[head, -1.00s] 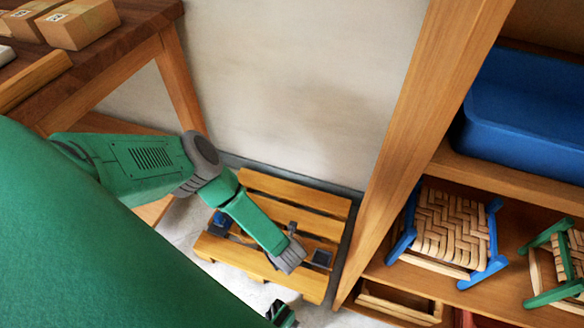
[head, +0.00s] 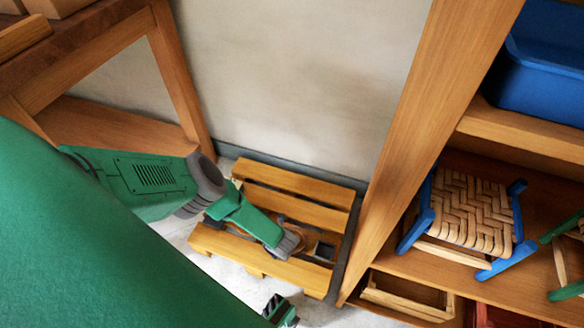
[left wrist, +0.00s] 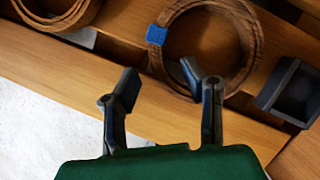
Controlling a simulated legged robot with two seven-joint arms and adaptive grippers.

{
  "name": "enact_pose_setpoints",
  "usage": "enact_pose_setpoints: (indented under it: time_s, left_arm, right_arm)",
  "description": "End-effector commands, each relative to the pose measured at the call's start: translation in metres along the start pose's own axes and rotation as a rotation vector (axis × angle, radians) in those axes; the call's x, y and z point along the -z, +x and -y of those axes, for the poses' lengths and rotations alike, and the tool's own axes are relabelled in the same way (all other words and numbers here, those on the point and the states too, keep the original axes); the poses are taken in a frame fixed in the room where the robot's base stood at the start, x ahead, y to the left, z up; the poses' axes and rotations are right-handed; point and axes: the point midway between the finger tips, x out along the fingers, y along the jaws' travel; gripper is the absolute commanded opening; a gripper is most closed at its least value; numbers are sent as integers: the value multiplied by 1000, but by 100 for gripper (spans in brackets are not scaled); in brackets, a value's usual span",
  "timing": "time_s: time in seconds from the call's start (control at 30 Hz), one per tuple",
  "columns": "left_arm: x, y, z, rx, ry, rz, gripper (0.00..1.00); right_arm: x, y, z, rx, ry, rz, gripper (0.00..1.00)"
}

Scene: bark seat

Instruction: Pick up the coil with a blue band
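The coil with a blue band (left wrist: 250,42) is a brown ring lying on the wooden pallet in the left wrist view. Its blue band (left wrist: 157,35) is on the left side of the ring. My left gripper (left wrist: 160,78) is open and empty. Its right fingertip overlaps the ring's near inside edge; its left finger is outside, over a slat. I cannot tell whether they touch. In the head view my left gripper (head: 290,244) is low over the pallet (head: 295,212) and mostly covers the coil. A green and dark part at the bottom edge may be my right gripper (head: 281,311).
A second brown coil (left wrist: 62,14) is at the top left of the wrist view. A small dark square tray (left wrist: 292,92) lies right of the banded coil. A wooden shelf post (head: 430,130) rises right of the pallet, and a table (head: 172,75) stands left.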

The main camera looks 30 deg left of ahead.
Motion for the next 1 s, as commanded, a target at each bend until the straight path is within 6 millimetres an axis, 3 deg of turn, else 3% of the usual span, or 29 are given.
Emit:
enact_pose_setpoints:
  time_s: [0.1, 0.43, 0.47, 0.53, 0.57, 0.87, 1.0]
  left_arm:
    - [1, 18, 0, -1, -1, 3, 38]
    - [0, 20, 1, -2, 2, 3, 38]
    - [0, 20, 1, -2, 2, 2, 31]
    - [0, 20, 0, -1, 1, 2, 6]
    - [0, 20, 0, -1, 1, 2, 0]
    - [0, 20, 0, -2, 1, 2, 0]
    - [-5, 11, -1, -3, 1, 3, 0]
  right_arm:
    - [-1, 15, 0, 1, -1, 0, 40]
    - [-1, 16, 0, 0, -1, 0, 40]
    - [-1, 16, 0, 0, 0, 0, 40]
    - [-1, 16, 0, 0, 0, 0, 40]
    - [-1, 16, 0, 0, 0, 0, 40]
    - [-1, 15, 0, 0, -1, 0, 40]
    - [0, 8, 0, 0, -1, 0, 40]
